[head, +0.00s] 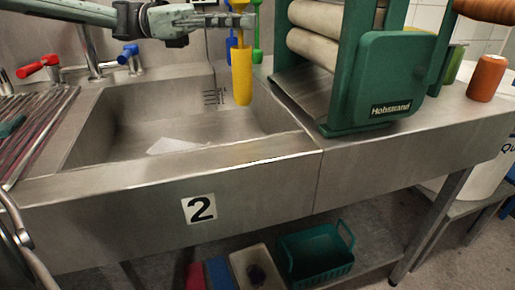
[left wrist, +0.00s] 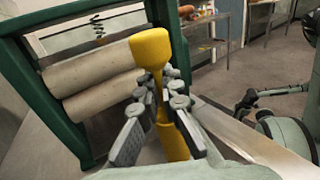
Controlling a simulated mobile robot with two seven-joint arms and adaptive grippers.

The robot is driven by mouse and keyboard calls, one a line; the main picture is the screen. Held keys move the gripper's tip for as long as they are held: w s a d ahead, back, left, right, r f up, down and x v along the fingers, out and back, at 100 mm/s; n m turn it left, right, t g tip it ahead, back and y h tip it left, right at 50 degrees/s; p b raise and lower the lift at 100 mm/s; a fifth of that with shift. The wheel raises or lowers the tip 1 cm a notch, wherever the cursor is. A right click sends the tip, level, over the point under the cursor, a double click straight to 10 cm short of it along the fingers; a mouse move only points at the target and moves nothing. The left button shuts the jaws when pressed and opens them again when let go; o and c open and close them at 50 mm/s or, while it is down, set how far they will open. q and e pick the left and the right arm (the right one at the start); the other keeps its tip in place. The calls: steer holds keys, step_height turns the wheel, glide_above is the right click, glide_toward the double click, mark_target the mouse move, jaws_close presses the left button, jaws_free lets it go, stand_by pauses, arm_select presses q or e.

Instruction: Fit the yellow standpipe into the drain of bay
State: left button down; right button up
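The yellow standpipe (head: 242,75) hangs upright above the sink basin, its wide end down. My left gripper (head: 240,20) comes in from the left and is shut on its upper, thinner part. In the left wrist view the fingers (left wrist: 162,100) close around the yellow standpipe (left wrist: 151,50) from both sides. The basin (head: 110,120) of bay 2 lies below; a number 2 plate (head: 199,208) is on its front. I cannot make out a drain opening; a whitish sheet (head: 175,145) lies on the basin floor. A dark finger-like part (left wrist: 247,100), perhaps my right gripper, is too small to read.
A green roller wringer (head: 385,80) stands right of the basin, close to the standpipe. Blue (head: 231,45) and green (head: 257,50) pieces show behind it. Red (head: 40,66) and blue (head: 128,53) taps are at the back left. A teal basket (head: 315,255) is below.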

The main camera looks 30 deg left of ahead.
arm_select(q)
steer(key=b, duration=0.3)
glide_above(240, 104)
steer(key=f, duration=0.7)
steer(key=shift+w+a, duration=0.25)
steer(key=shift+w, duration=0.05)
step_height(240, 104, down, 6)
steer(key=shift+f, duration=0.1)
step_height(240, 104, down, 4)
steer(key=shift+r+b, duration=0.2)
steer(key=shift+b, duration=0.2)
arm_select(e)
step_height(240, 104, up, 11)
steer(key=s+t, duration=0.1)
steer(key=s, duration=0.1)
steer(key=shift+h, duration=0.3)
steer(key=shift+w+a, duration=0.1)
steer(key=shift+a, duration=0.2)
